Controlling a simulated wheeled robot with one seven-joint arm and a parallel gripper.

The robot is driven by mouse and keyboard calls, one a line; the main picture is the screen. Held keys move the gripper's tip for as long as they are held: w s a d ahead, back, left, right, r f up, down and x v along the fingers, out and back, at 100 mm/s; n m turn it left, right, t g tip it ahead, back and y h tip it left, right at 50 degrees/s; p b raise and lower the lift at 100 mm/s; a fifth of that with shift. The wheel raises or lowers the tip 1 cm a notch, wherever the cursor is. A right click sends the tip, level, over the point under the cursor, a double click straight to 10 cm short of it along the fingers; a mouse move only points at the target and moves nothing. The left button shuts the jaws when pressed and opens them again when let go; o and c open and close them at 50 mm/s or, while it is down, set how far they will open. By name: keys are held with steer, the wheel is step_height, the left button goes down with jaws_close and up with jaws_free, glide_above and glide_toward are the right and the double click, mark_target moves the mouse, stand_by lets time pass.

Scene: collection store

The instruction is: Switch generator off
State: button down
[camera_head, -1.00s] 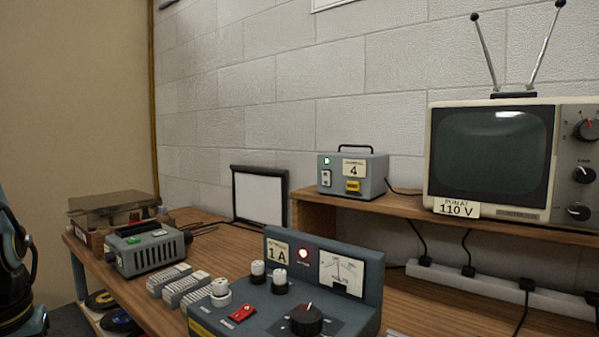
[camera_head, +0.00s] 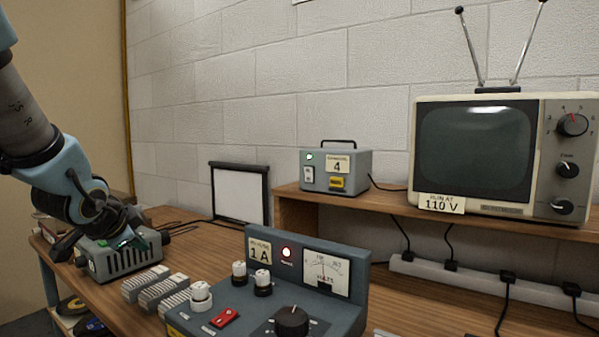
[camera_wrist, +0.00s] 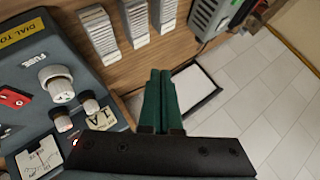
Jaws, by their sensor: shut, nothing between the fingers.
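A small grey box (camera_head: 335,172) with a carry handle, a "4" label and a yellow plate stands on the raised wooden shelf; its label's small word is unreadable, but it may be the generator. Its lamp (camera_head: 310,157) is lit green, and a small white switch (camera_head: 309,176) sits below the lamp. My gripper (camera_head: 138,241) is at the left, in front of the vented grey box in the head view, well away from the "4" box. Its green fingers (camera_wrist: 160,95) are closed together and empty in the wrist view.
A blue-grey control unit (camera_head: 345,310) with a lit red lamp, dial and "1 A" label stands in front. Several ribbed blocks (camera_head: 160,290) and a vented grey box (camera_head: 125,262) lie left. A white framed panel (camera_head: 238,195) leans at the wall. A television (camera_head: 475,150) stands right.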

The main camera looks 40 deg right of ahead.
mark_target(307, 172)
steer(key=s+d+r+m+g+h, duration=0.1)
steer(key=s+d+r+m+h, duration=0.2)
steer(key=d, duration=0.4)
steer(key=s+d+r+m+g+h, duration=0.1)
steer(key=s+d+r+m+h, duration=0.2)
steer(key=s+d+r+m, duration=0.3)
steer(key=s+d+r+m+g+h, duration=0.2)
steer(key=d+m, duration=0.4)
steer(key=d, duration=0.3)
step_height(307, 172, up, 3)
steer(key=shift+s+f+m+h, duration=0.25)
steer(key=shift+s+h, duration=0.35)
steer(key=shift+s, duration=0.55)
steer(key=p+x, duration=0.1)
steer(key=x, duration=0.3)
steer(key=r+p+x, duration=0.1)
steer(key=p+x, duration=0.1)
steer(key=x, duration=0.3)
steer(key=p+x, duration=0.2)
steer(key=x, duration=0.2)
steer(key=shift+w+d+r, duration=0.1)
steer(key=shift+d+r, duration=0.05)
steer(key=shift+d, duration=0.35)
steer(key=shift+d, duration=0.1)
